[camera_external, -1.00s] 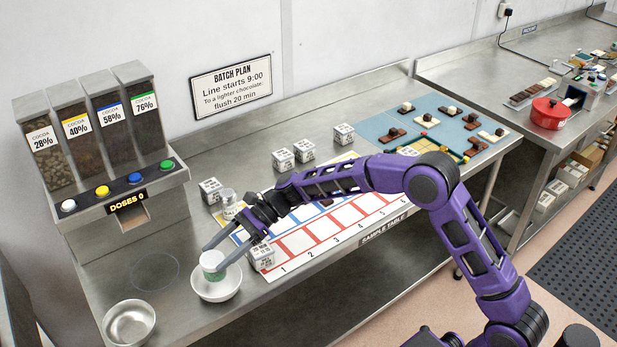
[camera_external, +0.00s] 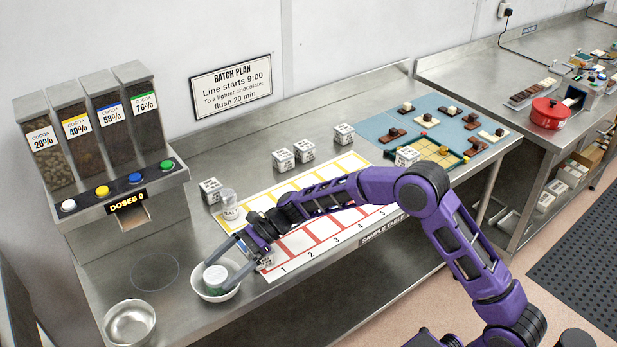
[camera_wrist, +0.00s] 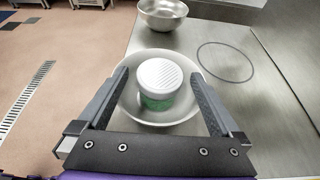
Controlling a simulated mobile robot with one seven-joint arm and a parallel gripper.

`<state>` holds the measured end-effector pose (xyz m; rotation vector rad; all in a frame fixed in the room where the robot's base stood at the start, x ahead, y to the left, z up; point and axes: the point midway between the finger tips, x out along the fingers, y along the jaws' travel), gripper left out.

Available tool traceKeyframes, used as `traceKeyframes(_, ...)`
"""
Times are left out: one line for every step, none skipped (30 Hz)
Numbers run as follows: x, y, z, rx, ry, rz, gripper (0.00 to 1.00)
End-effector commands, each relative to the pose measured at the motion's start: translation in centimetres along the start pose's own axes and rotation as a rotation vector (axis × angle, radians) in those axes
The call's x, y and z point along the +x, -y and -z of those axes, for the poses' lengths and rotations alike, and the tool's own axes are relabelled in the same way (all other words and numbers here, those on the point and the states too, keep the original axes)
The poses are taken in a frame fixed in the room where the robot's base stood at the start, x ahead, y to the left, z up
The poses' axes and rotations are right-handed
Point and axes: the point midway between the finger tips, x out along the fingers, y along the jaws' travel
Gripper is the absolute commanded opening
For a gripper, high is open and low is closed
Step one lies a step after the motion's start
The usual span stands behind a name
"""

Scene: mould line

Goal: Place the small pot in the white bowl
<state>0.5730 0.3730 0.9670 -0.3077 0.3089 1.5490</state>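The small pot (camera_external: 215,276), with a white ribbed lid and a green label, sits inside the white bowl (camera_external: 229,296) on the steel table. In the wrist view the pot (camera_wrist: 160,84) stands about upright in the bowl (camera_wrist: 126,108). My gripper (camera_external: 216,275) is over the bowl with one finger on each side of the pot. In the wrist view my gripper (camera_wrist: 160,75) is open, with a clear gap between the left finger and the pot. The right finger lies close to the pot's edge, and I cannot tell whether it touches.
A metal bowl (camera_external: 130,323) stands at the table's front left, near a marked circle (camera_external: 155,272). The cocoa dispenser (camera_external: 125,190) stands behind. Another jar (camera_external: 229,204) and several printed cubes (camera_external: 283,159) stand around the numbered mat (camera_external: 300,243).

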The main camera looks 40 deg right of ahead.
Motion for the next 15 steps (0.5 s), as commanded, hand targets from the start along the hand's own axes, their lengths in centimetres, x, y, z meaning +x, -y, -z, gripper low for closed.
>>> traceKeyframes(0.0, 0.0, 0.0, 0.0, 0.0, 0.0, 1.0)
traceKeyframes(0.0, 0.0, 0.0, 0.0, 0.0, 0.0, 1.0)
traceKeyframes(0.0, 0.0, 0.0, 0.0, 0.0, 0.0, 1.0)
traceKeyframes(0.0, 0.0, 0.0, 0.0, 0.0, 0.0, 1.0)
traceKeyframes(0.0, 0.0, 0.0, 0.0, 0.0, 0.0, 1.0)
traceKeyframes(0.0, 0.0, -0.1, 0.0, 0.0, 0.0, 1.0)
traceKeyframes(-0.1, 0.0, -0.3, -0.001, 0.0, 0.0, 1.0)
traceKeyframes(-0.2, 0.0, -0.5, -0.001, 0.0, 0.0, 1.0)
traceKeyframes(-0.5, 0.1, -0.4, 0.0, 0.0, 0.001, 1.0)
traceKeyframes(-0.9, 0.1, -0.4, 0.001, 0.0, 0.002, 1.0)
traceKeyframes(-1.3, 0.1, -0.4, 0.001, 0.0, 0.002, 1.0)
traceKeyframes(-2.1, 0.1, -0.4, 0.002, 0.0, 0.003, 1.0)
traceKeyframes(-2.6, 0.1, -0.4, 0.001, 0.0, 0.004, 1.0)
traceKeyframes(-3.3, 0.1, -0.5, 0.0, 0.0, 0.004, 1.0)
traceKeyframes(-4.2, 0.1, -0.4, 0.001, 0.0, 0.004, 1.0)
